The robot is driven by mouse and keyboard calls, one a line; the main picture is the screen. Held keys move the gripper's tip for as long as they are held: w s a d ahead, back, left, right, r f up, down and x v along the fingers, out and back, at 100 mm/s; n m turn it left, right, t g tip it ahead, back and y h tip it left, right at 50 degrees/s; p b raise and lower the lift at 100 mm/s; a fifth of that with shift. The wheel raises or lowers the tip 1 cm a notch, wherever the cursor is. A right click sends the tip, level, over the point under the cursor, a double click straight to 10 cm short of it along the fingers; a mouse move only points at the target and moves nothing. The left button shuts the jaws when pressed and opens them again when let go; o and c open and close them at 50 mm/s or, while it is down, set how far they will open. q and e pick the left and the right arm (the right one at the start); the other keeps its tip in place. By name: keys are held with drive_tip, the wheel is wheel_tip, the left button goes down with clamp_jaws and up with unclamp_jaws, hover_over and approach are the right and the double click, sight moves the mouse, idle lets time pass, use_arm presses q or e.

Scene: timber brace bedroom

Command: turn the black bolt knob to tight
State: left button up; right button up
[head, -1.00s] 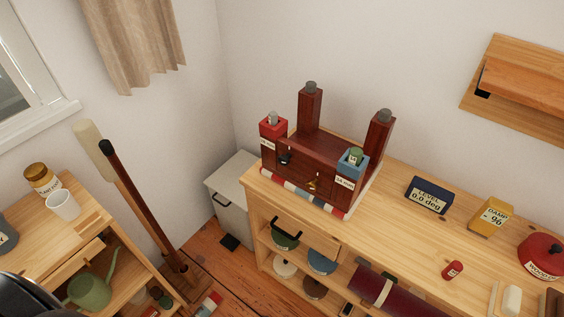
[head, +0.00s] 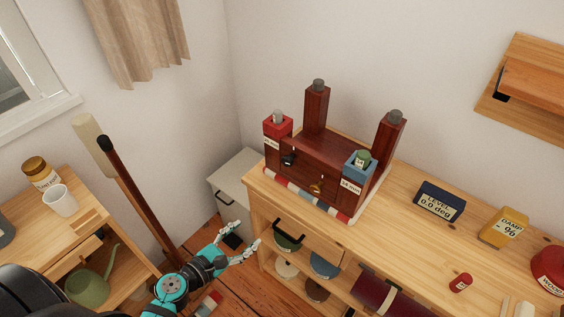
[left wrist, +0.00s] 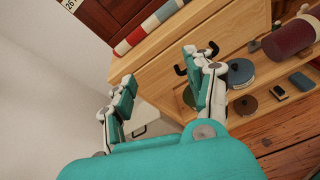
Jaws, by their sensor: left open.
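The black bolt knob (head: 289,158) sits on the front face of a dark red timber frame (head: 325,155), towards its left end. A brass-coloured knob (head: 316,188) sits further right on the same face. My left gripper (head: 248,232) is open and empty, low in front of the bench's left end, below and left of the black knob and well apart from it. In the left wrist view its spread fingers (left wrist: 160,72) face the bench front, with the frame's lower edge at the top. The black knob does not show there. My right gripper is not in view.
The frame stands on a wooden bench (head: 410,235) with a striped strip (head: 305,195) along its front. A red block (head: 277,130) and a blue block (head: 358,165) sit at the frame's front corners. A level display (head: 440,202) stands to the right. A grey cabinet (head: 235,180) is at left.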

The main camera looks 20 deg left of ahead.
use_arm(q)
wheel_tip(320, 180, up, 11)
drive_tip(key=w+n+t+h, duration=0.1)
drive_tip(key=n+t, duration=0.2)
drive_tip(key=n, duration=0.1)
drive_tip(key=p, duration=0.4)
approach(285, 162)
drive_tip(key=x, duration=0.7)
drive_tip(key=shift+w+d, duration=0.15)
drive_tip(key=shift+w, duration=0.1)
drive_tip(key=shift+w+d, duration=0.2)
drive_tip(key=shift+w, duration=0.35)
clamp_jaws()
